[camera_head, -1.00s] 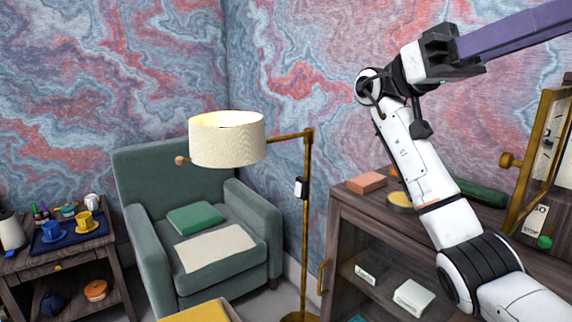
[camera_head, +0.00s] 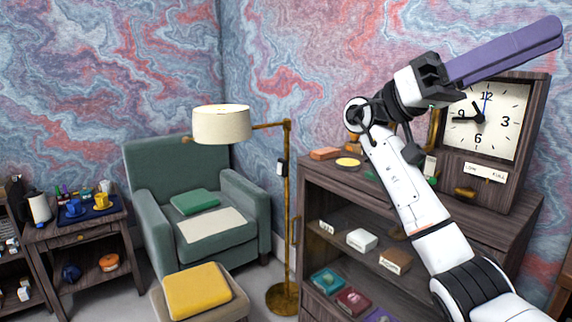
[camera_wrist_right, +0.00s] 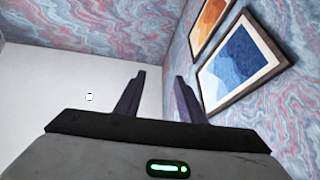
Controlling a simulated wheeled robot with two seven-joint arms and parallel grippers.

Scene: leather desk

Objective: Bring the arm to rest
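My right arm comes in from the lower right of the head view, raised in front of the dark wooden cabinet. Its gripper (camera_head: 555,33) points up and right, with two long purple fingers above the clock. The fingers nearly overlap in the head view. In the right wrist view the gripper (camera_wrist_right: 160,76) shows its two fingers standing apart, with a clear gap and nothing between them. My left arm and gripper are not in view.
A clock (camera_head: 500,145) stands on the dark cabinet (camera_head: 315,178), behind my right arm. A floor lamp (camera_head: 221,124), green armchair (camera_head: 160,160) and yellow-cushioned stool (camera_head: 235,300) stand left. Framed pictures (camera_wrist_right: 238,55) hang on the wall in the wrist view. Nothing touches the gripper.

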